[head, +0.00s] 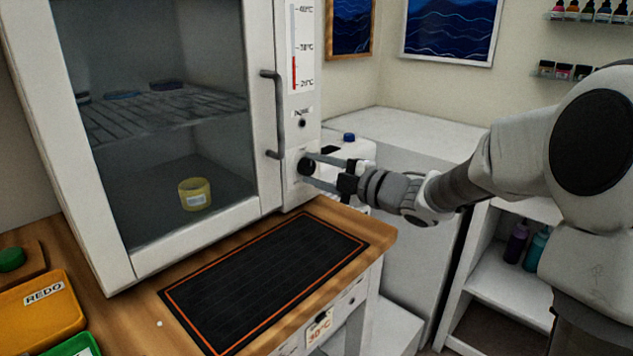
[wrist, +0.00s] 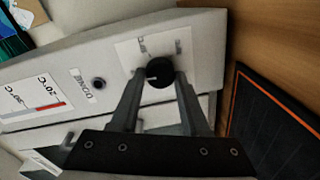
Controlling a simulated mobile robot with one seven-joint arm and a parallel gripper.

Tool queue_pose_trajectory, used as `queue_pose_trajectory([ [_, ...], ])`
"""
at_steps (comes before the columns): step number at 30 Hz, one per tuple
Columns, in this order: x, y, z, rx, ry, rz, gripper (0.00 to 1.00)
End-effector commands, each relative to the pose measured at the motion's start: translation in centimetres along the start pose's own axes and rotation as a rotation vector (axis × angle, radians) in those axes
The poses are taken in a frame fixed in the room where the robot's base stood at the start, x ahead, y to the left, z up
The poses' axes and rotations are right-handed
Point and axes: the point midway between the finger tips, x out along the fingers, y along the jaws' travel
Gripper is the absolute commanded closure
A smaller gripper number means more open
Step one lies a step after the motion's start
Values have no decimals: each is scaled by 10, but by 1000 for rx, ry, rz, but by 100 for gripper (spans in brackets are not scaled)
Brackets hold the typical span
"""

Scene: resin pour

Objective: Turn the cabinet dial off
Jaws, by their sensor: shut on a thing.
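The white cabinet (head: 259,190) stands at the left with its glass door closed. Its black dial (head: 306,166) is low on the right front panel, under a small dark button and a thermometer strip. My gripper (head: 312,168) reaches in from the right and is shut on the dial. In the wrist view the dial (wrist: 158,74) sits between the two fingertips (wrist: 160,78), with a pale mark on its face. A white label (wrist: 180,50) lies behind the dial; its small words are too blurred to read.
A vertical door handle (head: 275,115) stands close to the left of my gripper. A black mat with an orange border (head: 262,275) lies on the wooden counter below. A yellow cup (head: 194,194) is inside the cabinet. A yellow REDO tray (head: 40,315) is at lower left.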

Motion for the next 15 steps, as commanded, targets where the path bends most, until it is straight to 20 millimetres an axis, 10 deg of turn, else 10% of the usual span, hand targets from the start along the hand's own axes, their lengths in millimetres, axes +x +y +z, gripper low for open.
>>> queue_pose_trajectory([
  [15,0,-1,0,-121,-9,-3,100],
])
